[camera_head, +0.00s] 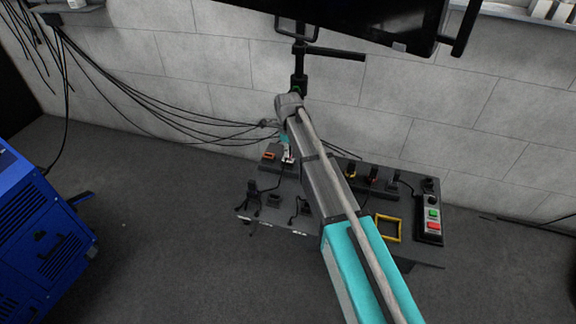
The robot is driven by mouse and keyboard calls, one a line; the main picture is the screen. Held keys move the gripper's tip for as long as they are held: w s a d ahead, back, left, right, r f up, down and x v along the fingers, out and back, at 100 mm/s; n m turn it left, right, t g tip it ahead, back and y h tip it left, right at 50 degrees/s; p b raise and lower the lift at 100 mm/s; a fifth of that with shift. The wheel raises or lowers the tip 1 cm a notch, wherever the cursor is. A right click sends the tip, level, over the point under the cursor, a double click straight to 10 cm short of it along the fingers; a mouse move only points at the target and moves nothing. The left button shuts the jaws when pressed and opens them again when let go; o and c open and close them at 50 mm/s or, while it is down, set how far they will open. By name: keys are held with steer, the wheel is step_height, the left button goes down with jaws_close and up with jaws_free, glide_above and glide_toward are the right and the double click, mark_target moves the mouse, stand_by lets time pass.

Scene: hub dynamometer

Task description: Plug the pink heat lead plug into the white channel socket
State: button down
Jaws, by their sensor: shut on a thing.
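My gripper (287,147) hangs below the wrist at the upper left end of my arm, over the back left part of the dark bench panel (335,215). It is small in the picture and partly hidden by my arm. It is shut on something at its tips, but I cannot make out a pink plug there. A small white piece with a reddish spot (288,159) shows right below the fingers and may be the white channel socket. I cannot tell whether the held thing touches it.
An orange-topped socket (268,155) sits left of the gripper. Black connectors with cables (254,192) stand at the front left. A yellow frame (388,228) and a button box (432,218) are at the right. A monitor (365,20) hangs above. A blue cabinet (45,225) stands left.

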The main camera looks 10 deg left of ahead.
steer(key=shift+f, duration=0.35)
steer(key=shift+r, duration=0.1)
steer(key=shift+c, duration=2.3)
jaws_free()
steer(key=shift+r, duration=0.2)
step_height(320, 180, up, 3)
steer(key=p, duration=0.3)
steer(key=shift+r, duration=0.2)
steer(key=shift+s+r+p, duration=0.2)
steer(key=shift+p, duration=0.25)
steer(key=s+a, duration=0.1)
steer(key=s, duration=1.4)
steer(key=shift+f, duration=0.2)
